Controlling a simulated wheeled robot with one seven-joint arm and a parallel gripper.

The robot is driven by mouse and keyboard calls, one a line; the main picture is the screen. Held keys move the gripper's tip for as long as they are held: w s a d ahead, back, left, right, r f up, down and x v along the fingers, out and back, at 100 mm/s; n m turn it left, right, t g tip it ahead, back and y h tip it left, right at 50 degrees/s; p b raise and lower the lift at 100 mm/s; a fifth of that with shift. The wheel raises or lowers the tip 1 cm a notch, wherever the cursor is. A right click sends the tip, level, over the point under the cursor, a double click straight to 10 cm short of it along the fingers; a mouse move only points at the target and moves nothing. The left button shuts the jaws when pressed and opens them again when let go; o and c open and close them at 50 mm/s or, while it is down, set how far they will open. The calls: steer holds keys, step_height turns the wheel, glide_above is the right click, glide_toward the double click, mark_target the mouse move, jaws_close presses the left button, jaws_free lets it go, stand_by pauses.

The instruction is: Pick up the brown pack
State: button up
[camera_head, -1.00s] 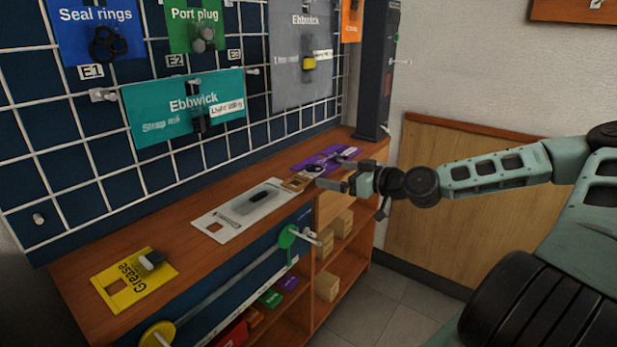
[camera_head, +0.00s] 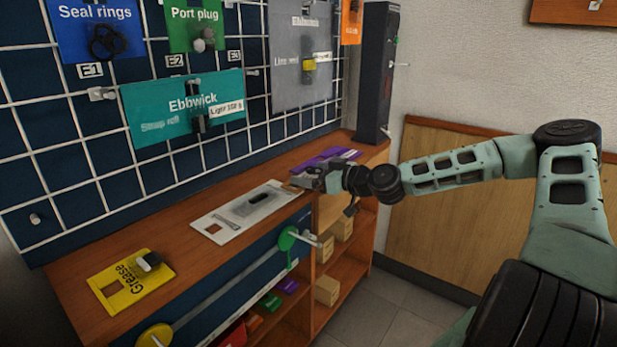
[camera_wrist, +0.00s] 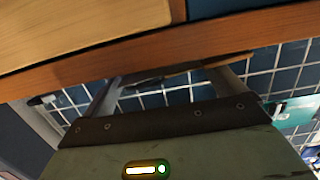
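The brown pack (camera_head: 291,187) lies on the wooden counter between a white card and a purple card. Only a small part of it shows, as my gripper covers the rest. My gripper (camera_head: 312,177) is low over the counter at the pack's right side. In the wrist view my gripper's two fingers (camera_wrist: 168,80) are wide apart. A thin brown edge (camera_wrist: 230,60) and a dark piece show near and between the fingertips. I cannot tell whether the fingers touch the pack.
The white card (camera_head: 240,222) lies left of the brown pack, the purple card (camera_head: 326,160) behind my gripper. A yellow Grease card (camera_head: 130,281) lies at the near left. A wire grid panel with hanging packs rises behind the counter. A dark post (camera_head: 375,75) stands at its far end.

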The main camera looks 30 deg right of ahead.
mark_target(314, 172)
steer(key=c, duration=0.6)
steer(key=shift+r, duration=0.1)
step_height(314, 172, up, 10)
steer(key=shift+f+p, duration=0.1)
steer(key=shift+p, duration=1.05)
